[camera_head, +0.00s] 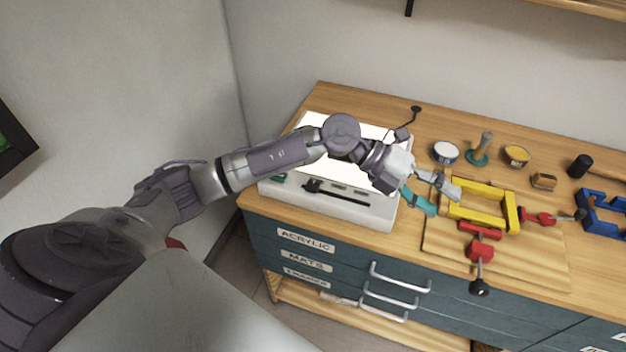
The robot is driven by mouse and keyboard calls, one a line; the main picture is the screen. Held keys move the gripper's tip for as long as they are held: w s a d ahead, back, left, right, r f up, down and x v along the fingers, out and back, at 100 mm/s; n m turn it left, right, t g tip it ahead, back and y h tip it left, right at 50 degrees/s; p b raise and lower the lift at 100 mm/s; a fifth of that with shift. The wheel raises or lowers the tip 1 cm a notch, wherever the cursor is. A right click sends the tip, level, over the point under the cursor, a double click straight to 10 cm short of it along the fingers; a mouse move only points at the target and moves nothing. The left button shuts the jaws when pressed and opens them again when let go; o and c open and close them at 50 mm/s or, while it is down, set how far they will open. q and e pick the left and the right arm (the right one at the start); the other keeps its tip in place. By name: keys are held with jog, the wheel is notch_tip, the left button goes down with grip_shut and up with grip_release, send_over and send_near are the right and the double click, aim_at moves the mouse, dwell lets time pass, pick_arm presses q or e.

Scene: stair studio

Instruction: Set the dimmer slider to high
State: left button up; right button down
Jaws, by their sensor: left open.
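The white light box (372,213) stands on the left end of the workbench, and its top panel glows bright white. On its front strip is a dark slot with the black dimmer slider (312,186) near the slot's left end. A small teal part (278,177) sits at the strip's left end. My left arm reaches across the box and covers part of its panel. My left gripper (445,200) is open and empty. It is right of the box, beside the yellow clamp frame, well away from the slider. My right gripper is not in view.
A yellow clamp (483,187) with red parts lies on a wooden board (545,262). Tins, a stamp-like tool (481,149), a brush (543,181), a black mallet (581,165) and a blue clamp (602,213) lie behind and right. Blue drawers (345,262) with handles are below.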

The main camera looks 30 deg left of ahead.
pick_arm(q)
jog(key=w+a+f+g+y, duration=0.1)
jog(key=w+a+f+y, duration=0.15)
jog(key=a+y, duration=0.75)
jog(key=n+g+y, duration=0.1)
jog(key=y, duration=0.3)
send_near(312, 185)
notch_tip(312, 185, down, 7)
jog(key=p, duration=0.3)
jog(key=shift+w+a+f+p, duration=0.1)
jog(key=shift+w+f+p, duration=0.05)
jog(key=shift+p, duration=0.15)
jog(key=shift+f, duration=0.6)
grip_shut()
